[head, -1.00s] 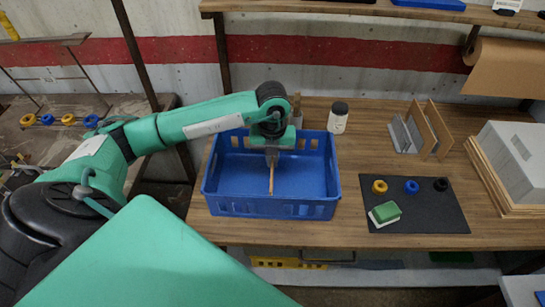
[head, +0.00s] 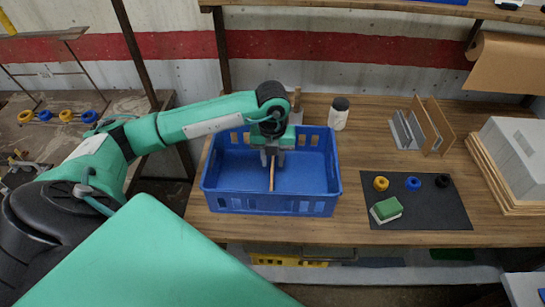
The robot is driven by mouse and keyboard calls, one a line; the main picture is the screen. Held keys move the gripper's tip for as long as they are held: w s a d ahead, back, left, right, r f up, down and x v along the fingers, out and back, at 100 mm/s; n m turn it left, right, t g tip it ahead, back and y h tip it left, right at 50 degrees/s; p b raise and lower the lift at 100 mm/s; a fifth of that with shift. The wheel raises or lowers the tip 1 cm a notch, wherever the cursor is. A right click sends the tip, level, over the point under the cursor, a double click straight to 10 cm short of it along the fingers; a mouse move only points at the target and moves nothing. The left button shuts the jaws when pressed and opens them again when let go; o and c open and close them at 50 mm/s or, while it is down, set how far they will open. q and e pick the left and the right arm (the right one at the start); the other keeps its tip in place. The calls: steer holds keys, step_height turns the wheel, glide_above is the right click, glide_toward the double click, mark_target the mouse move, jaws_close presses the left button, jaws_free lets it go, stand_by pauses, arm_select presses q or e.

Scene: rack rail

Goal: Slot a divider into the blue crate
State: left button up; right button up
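The blue crate (head: 270,206) stands on the wooden table. A thin tan divider (head: 272,177) is inside it near the middle, upright and seen almost edge-on, running front to back. My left gripper (head: 272,160) is over the crate, pointing down, with its two fingers apart on either side of the divider's far part. I cannot tell whether the divider's lower edge sits in a slot. More tan dividers (head: 440,125) stand in a grey rack (head: 404,130) to the right. My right gripper is out of view.
A white jar with a dark lid (head: 338,115) stands behind the crate's right corner. A dark mat (head: 430,212) holds yellow, blue and black rings and a green-and-white sponge (head: 386,210). Grey boxes (head: 513,150) stand at the far right. A shelf runs above the back.

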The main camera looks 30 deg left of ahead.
arm_select(q)
step_height(320, 180, up, 14)
steer(key=b, duration=0.2)
stand_by(0.4)
steer(key=shift+f, duration=0.15)
